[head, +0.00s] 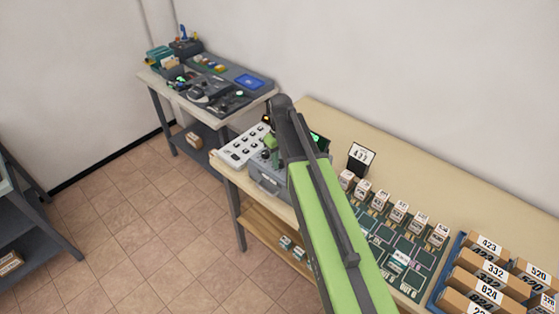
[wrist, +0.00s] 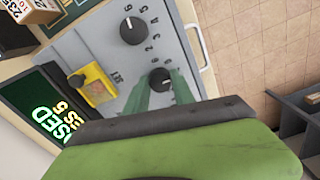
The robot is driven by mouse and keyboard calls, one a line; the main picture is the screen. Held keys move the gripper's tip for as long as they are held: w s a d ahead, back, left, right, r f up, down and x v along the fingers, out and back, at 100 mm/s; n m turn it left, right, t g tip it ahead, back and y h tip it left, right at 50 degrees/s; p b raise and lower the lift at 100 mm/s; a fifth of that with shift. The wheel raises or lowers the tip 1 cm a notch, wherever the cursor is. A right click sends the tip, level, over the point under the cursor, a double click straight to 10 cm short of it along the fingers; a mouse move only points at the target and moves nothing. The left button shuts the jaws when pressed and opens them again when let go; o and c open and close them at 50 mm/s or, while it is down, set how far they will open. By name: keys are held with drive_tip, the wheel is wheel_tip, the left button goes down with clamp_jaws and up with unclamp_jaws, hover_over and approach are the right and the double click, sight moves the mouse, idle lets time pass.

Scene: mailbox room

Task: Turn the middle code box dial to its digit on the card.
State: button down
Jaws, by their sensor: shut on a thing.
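The grey code box (head: 268,182) stands on the long table in the head view, partly behind my arm. In the wrist view its panel (wrist: 107,42) shows one dark dial (wrist: 133,30) near the top and another dial (wrist: 161,79) below it. Digits ring both dials. My gripper (wrist: 164,88) has its green fingers on either side of the lower dial and is shut on it. My gripper covers the panel below this dial, so any further dial is hidden. The white card (head: 361,156) stands upright on the table; its digits are too small to read surely.
Small labelled boxes (head: 399,211) and a dark green board (head: 412,250) lie right of my arm. A blue tray (head: 441,290) holds parcels.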

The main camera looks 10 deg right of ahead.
sight(281, 162)
drive_tip(key=m, duration=0.4)
drive_tip(key=shift+s, duration=0.1)
drive_tip(key=shift+m, duration=1.5)
drive_tip(key=c, duration=1.1)
unclamp_jaws()
drive_tip(key=shift+o, duration=0.2)
drive_tip(key=shift+r, duration=0.15)
wheel_tip(281, 162, up, 17)
drive_tip(key=p, duration=1.7)
